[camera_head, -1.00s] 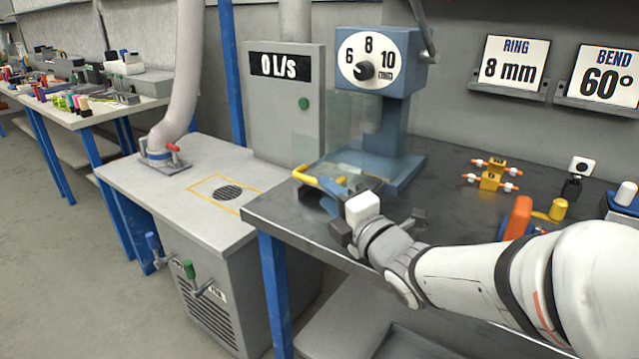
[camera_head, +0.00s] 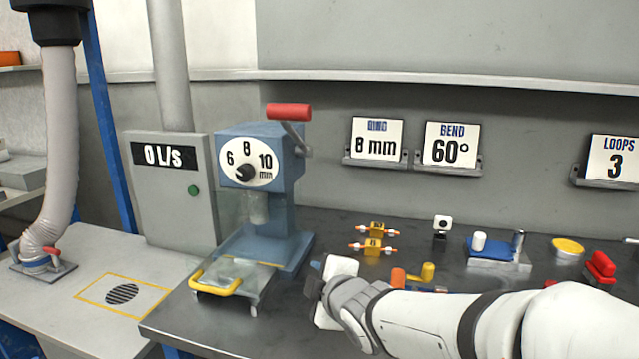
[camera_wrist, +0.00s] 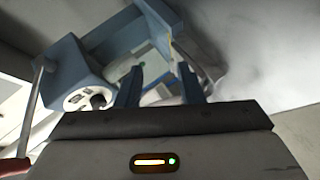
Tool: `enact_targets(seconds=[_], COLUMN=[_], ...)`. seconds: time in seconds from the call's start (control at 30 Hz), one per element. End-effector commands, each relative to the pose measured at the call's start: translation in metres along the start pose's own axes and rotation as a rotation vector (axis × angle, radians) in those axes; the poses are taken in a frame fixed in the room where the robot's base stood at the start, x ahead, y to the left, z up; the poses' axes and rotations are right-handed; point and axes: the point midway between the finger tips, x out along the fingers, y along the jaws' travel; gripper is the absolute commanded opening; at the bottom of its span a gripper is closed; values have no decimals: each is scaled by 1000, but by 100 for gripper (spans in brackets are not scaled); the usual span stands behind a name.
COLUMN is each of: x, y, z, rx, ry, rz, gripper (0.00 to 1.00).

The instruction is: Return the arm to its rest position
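My arm (camera_head: 430,318) reaches in from the lower right in the head view. My gripper (camera_head: 314,283) is above the dark bench, just right of the blue press's yellow-handled front. In the wrist view my gripper (camera_wrist: 160,82) shows two blue fingers standing apart with no object held between them. The blue press (camera_head: 285,205) is beyond the fingers and also fills the upper part of the wrist view (camera_wrist: 68,62). The fingertips are partly hidden in the head view.
The press has a red lever (camera_head: 288,111) and a yellow handle (camera_head: 216,287) at the front. Yellow-and-orange pieces (camera_head: 374,246), a small camera-like block (camera_head: 441,226), a blue fixture (camera_head: 497,258) and a red item (camera_head: 601,266) stand on the bench (camera_head: 220,330). A ribbed hose (camera_head: 60,150) is at left.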

Motion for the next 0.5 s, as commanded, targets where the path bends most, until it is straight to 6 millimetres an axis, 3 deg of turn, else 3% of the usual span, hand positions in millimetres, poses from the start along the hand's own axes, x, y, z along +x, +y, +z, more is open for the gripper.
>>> enact_targets(seconds=[0.03, 0.23, 0.37, 0.5], x=[-23, -97, -155, -210], y=[26, 44, 48, 46], z=[11, 62, 76, 76], rx=[103, 570, 878, 1157], ry=[-83, -421, -638, -838], rz=[-33, -165, -224, -267], gripper=[34, 34, 34, 34])
